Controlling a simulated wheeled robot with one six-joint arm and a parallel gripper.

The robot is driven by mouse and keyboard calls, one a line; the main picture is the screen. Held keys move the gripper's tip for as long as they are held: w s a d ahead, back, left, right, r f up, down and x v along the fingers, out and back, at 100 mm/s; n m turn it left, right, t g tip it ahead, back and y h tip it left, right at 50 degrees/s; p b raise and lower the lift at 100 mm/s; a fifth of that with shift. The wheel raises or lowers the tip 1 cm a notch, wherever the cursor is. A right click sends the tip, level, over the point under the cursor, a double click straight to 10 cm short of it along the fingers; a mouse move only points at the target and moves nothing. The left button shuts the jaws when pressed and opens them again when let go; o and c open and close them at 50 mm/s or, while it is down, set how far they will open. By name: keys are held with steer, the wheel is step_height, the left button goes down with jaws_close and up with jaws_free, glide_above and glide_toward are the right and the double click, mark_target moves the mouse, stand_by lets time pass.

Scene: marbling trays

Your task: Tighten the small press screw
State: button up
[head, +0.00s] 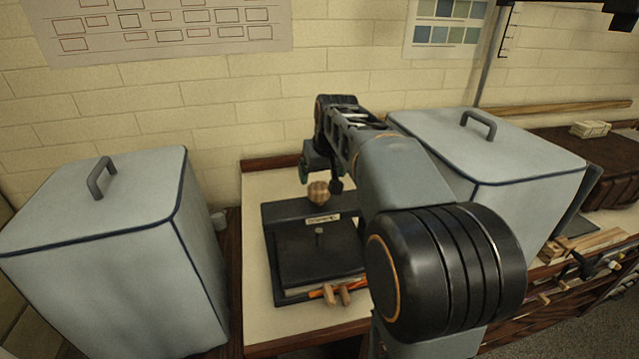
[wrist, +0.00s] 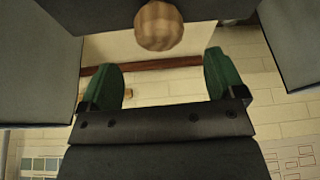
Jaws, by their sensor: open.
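The small press (head: 284,215) is a dark frame on a pale board, with a flat plate and a short post under its crossbar. Its screw has a round wooden knob (head: 318,193) on top of the crossbar. In the wrist view the knob (wrist: 158,26) is at the top middle, beyond the fingertips and between their lines. My gripper (wrist: 163,80) has two green fingers, spread apart with nothing between them. In the head view my gripper (head: 305,170) is just above and left of the knob, partly hidden by my arm. The knob and fingers look apart.
Large grey lidded bins stand left (head: 100,235) and right (head: 500,160) of the press. Wooden-handled tools (head: 338,294) lie at the press's front edge. A brick wall (head: 250,110) is close behind. More wooden pieces (head: 590,245) lie at right.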

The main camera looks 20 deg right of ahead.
steer(key=v, duration=0.6)
steer(key=shift+r, duration=0.3)
steer(key=shift+s, duration=0.1)
stand_by(0.9)
steer(key=s+a+f+p, duration=0.1)
steer(key=s+a+f, duration=0.4)
steer(key=s+f, duration=0.3)
steer(key=s+a+f+n+g+p, duration=0.1)
steer(key=s+a+f, duration=0.4)
steer(key=s+f, duration=0.2)
steer(key=shift+s+a+f+p, duration=0.25)
steer(key=shift+s+f+p, duration=0.15)
steer(key=shift+s, duration=0.55)
